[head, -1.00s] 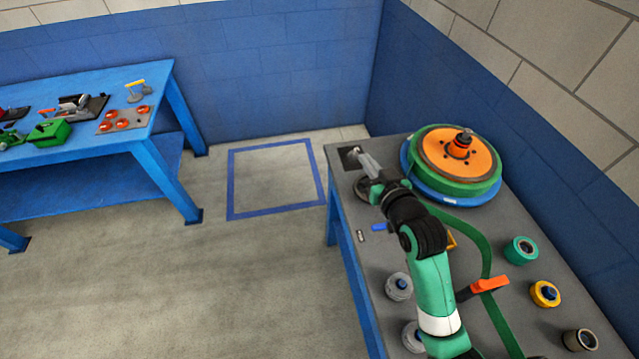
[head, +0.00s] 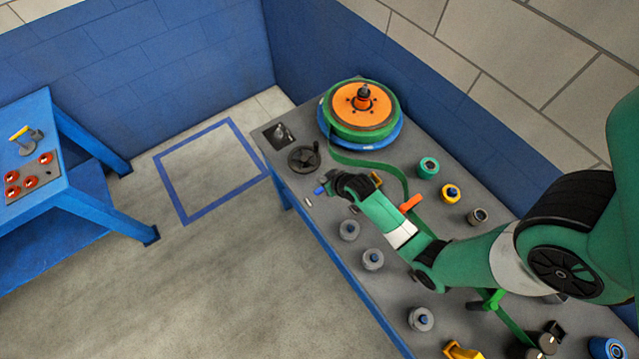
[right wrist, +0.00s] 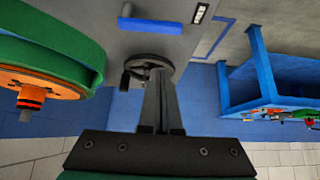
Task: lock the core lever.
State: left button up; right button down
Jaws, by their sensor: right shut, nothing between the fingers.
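A blue lever handle (head: 320,189) lies near the left edge of the grey-topped bench, and it also shows in the right wrist view (right wrist: 150,26). The spool (head: 362,103), an orange disc on a green drum, stands at the back with a dark hub at its centre. I cannot tell which part is the core lever. My right gripper (right wrist: 158,74) is shut and empty. In the right wrist view its fingers overlap the dark handwheel (right wrist: 138,66); contact is unclear. In the head view its wrist hides the fingertips, close to the blue handle. My left gripper is not in view.
The handwheel (head: 304,159) stands in front of the spool, beside a dark square plate (head: 279,134). A green strap (head: 371,162) runs from the spool past an orange lever (head: 411,203). Several knobs and cups crowd the bench. Another blue bench (head: 88,205) stands at left.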

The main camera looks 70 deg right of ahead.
jog(key=b+x, duration=0.5)
jog(key=x, duration=0.5)
jog(key=shift+w+f, duration=0.15)
jog(key=shift+f, duration=0.2)
jog(key=s+a+p, duration=0.1)
jog(key=s+r+p, duration=0.1)
jog(key=shift+s+a+p, duration=0.3)
jog(key=shift+s+a, duration=0.1)
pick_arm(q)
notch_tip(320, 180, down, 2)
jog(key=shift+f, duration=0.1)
pick_arm(e)
jog(key=shift+s+a+f, duration=0.1)
jog(key=shift+s+a, duration=0.15)
jog(key=shift+s, duration=0.1)
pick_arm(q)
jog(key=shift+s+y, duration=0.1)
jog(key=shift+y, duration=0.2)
pick_arm(e)
jog(key=shift+s, duration=0.1)
